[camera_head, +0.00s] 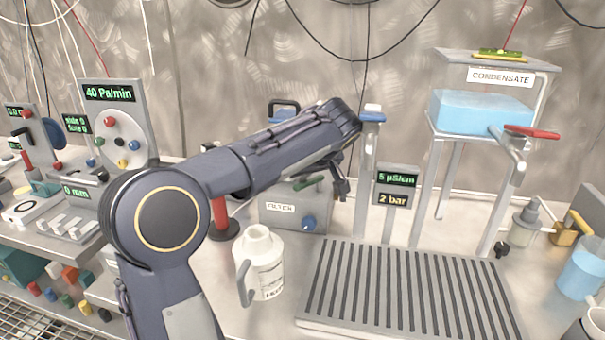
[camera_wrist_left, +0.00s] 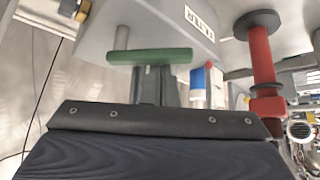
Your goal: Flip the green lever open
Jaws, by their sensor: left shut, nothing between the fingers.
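The green lever (camera_head: 308,183) sits on the grey box labelled FILTER (camera_head: 268,222), partly behind my left arm in the head view. In the left wrist view the green lever (camera_wrist_left: 150,56) lies crosswise, with the box (camera_wrist_left: 150,22) behind it. My left gripper (camera_head: 342,190) is shut and empty, pointing down to the right of the lever in the head view. In the left wrist view the closed fingers (camera_wrist_left: 152,84) reach up to the lever's lower edge. I cannot tell whether they touch it. My right gripper is not in view.
A white jug (camera_head: 262,262) stands in front of the box, and a red-handled post (camera_head: 220,212) stands left of it. A slatted grey tray (camera_head: 410,295) lies at front right. A post with a blue-and-white top (camera_head: 366,170) and a display sign (camera_head: 396,190) stand right of the gripper.

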